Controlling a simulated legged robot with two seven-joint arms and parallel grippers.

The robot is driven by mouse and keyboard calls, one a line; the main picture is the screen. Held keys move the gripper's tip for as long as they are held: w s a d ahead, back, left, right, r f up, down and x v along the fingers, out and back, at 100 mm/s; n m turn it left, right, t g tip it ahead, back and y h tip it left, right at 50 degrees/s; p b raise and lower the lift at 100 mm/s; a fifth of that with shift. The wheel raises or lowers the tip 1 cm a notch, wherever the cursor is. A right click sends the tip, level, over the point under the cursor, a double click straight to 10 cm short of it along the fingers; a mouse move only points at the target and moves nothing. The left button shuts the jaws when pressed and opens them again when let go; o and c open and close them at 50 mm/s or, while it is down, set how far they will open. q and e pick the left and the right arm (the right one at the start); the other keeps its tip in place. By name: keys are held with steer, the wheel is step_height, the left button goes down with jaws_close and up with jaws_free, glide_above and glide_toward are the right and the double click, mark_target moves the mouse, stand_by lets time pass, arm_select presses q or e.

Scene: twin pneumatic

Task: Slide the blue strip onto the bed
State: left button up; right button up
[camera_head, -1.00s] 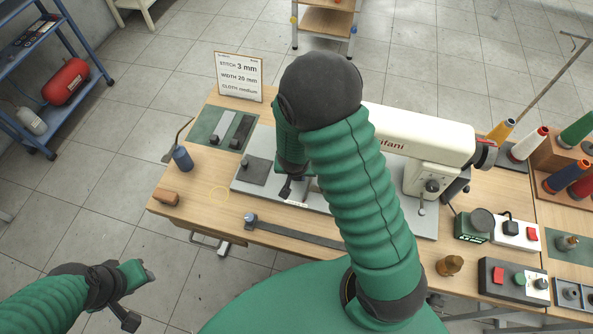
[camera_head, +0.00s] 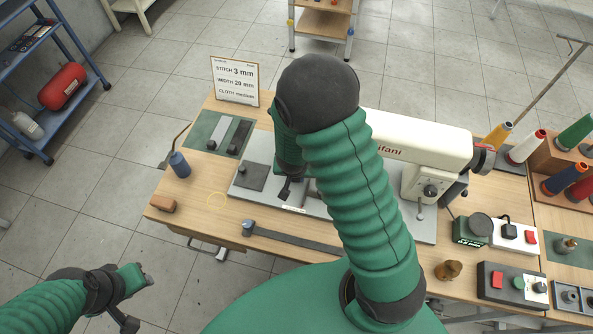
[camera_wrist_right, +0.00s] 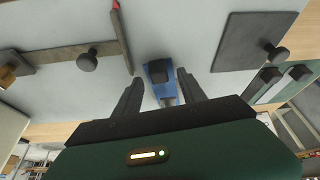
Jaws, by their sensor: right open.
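The blue strip (camera_wrist_right: 167,92), with a dark block on its end, lies on a pale grey surface in the right wrist view. In the head view my right arm hides it. My right gripper (camera_wrist_right: 159,77) is open, with one finger on either side of the strip's dark block. A gap shows on both sides of the block. In the head view the right gripper (camera_head: 289,190) is low over the grey bed (camera_head: 390,225) of the sewing machine. My left gripper (camera_head: 140,279) is off the table at lower left; its jaw state is unclear.
A dark square plate (camera_head: 250,177) lies on the bed's left part. The white sewing machine (camera_head: 420,140) stands right of my right arm. A long dark bar (camera_head: 300,237) lies along the table's front. A blue bottle-like object (camera_head: 180,165) and brown block (camera_head: 162,204) are at left.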

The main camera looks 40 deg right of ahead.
steer(key=p+v, duration=1.1)
steer(key=v, duration=0.5)
steer(key=shift+a, duration=0.1)
